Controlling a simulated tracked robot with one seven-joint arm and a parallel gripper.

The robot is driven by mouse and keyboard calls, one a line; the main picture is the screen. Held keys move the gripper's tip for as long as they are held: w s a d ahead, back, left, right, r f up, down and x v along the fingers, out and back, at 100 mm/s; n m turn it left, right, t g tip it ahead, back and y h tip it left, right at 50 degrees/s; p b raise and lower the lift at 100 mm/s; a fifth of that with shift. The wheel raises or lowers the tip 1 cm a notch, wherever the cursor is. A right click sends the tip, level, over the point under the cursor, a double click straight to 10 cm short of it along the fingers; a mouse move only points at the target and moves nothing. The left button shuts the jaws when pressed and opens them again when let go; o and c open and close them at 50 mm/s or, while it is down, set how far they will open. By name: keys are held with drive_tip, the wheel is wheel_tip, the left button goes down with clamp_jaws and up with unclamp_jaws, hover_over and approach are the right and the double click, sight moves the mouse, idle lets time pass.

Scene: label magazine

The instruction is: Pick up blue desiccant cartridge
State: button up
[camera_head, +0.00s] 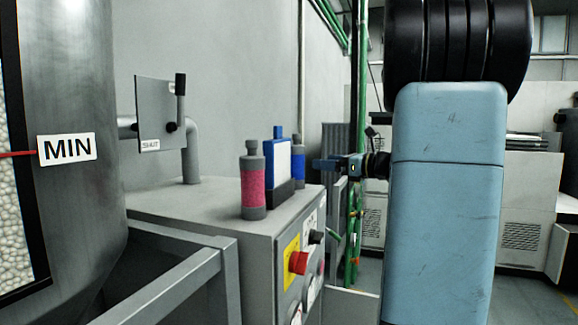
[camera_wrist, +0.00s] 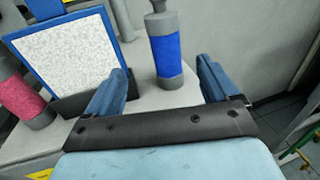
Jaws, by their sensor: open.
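The blue desiccant cartridge (camera_head: 298,163) is a grey cylinder with a blue band and a narrow grey top. It stands upright on the grey cabinet top, partly hidden in the head view behind a blue-framed panel. In the wrist view the cartridge (camera_wrist: 167,55) stands just beyond my gripper, between the lines of its two fingers. My gripper (camera_wrist: 158,80) is open with nothing between its blue fingers. In the head view my gripper (camera_head: 328,165) is to the right of the cartridge, at about its height, with a small gap.
A pink-banded cartridge (camera_head: 253,182) and a blue-framed white panel (camera_head: 278,160) in a dark base stand beside it. A wall and green pipes (camera_head: 357,200) are close by.

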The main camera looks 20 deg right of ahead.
sight(296, 161)
drive_tip(key=x, duration=0.5)
drive_tip(key=d+x, duration=0.1)
drive_tip(key=x, duration=0.2)
drive_tip(key=shift+w+a+r, duration=0.1)
drive_tip(key=shift+w+r, duration=0.1)
drive_tip(key=shift+w, duration=0.1)
drive_tip(key=shift+x, duration=2.9)
drive_tip(key=shift+c, duration=0.2)
drive_tip(key=c, duration=1.2)
